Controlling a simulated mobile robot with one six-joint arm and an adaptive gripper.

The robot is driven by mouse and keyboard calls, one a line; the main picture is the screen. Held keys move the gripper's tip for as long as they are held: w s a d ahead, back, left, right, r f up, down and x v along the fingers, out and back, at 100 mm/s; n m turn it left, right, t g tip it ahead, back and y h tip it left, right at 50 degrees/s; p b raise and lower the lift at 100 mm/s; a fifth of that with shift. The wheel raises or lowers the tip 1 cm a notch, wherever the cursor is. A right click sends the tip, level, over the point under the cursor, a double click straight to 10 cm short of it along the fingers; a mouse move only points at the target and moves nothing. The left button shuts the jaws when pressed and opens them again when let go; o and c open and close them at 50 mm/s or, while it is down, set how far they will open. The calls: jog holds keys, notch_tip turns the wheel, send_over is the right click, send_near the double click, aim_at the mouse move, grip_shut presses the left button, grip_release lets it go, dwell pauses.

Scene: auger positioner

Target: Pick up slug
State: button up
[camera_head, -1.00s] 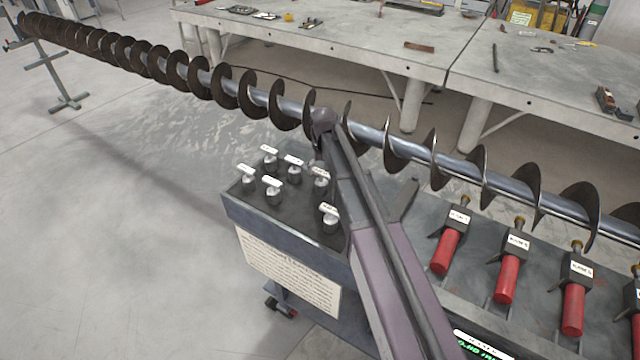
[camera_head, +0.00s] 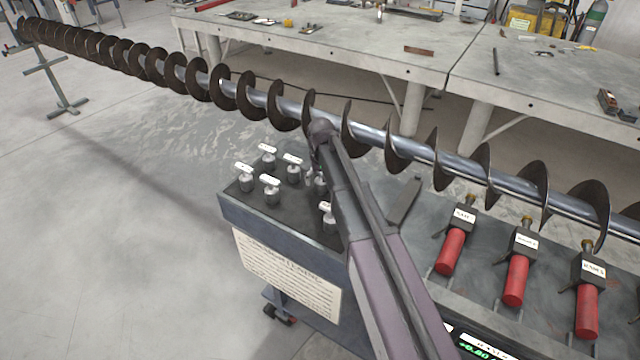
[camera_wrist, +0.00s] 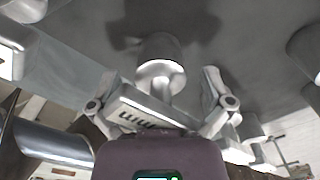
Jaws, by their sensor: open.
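Several silver slugs with white label tags on top stand on a dark panel (camera_head: 238,209), including a back-left slug (camera_head: 267,157) and a front slug (camera_head: 271,190) in the head view. One slug (camera_head: 320,180) is partly hidden behind my arm. In the wrist view, a silver slug (camera_wrist: 160,78) with a lettered tag (camera_wrist: 148,116) stands between the fingers of my gripper (camera_wrist: 158,80). The fingers are open, one on each side, with gaps visible. In the head view my arm hides most of the gripper.
A long auger (camera_head: 370,135) runs across the scene just behind the panel, close to my arm. Red-handled clamps (camera_head: 451,252) stand to the right. Grey worktables (camera_head: 370,55) are at the back. Open floor lies to the left.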

jog(key=shift+c, duration=0.2)
grip_shut()
dwell(0.3)
jog(key=shift+r, duration=0.15)
notch_tip(320, 180, up, 3)
jog(key=p, duration=0.3)
jog(key=shift+r, duration=0.15)
jog(key=s+a, duration=0.2)
jog(key=s, duration=0.3)
jog(key=s+a+r+p, duration=0.1)
jog(key=s+a, duration=0.1)
jog(key=s, duration=0.2)
jog(key=s+a+p, duration=0.1)
jog(key=s+a, duration=0.1)
jog(key=s, duration=0.3)
jog(key=shift+s+a+r, duration=0.2)
jog(key=shift+s+r, duration=0.05)
jog(key=shift+s, duration=0.1)
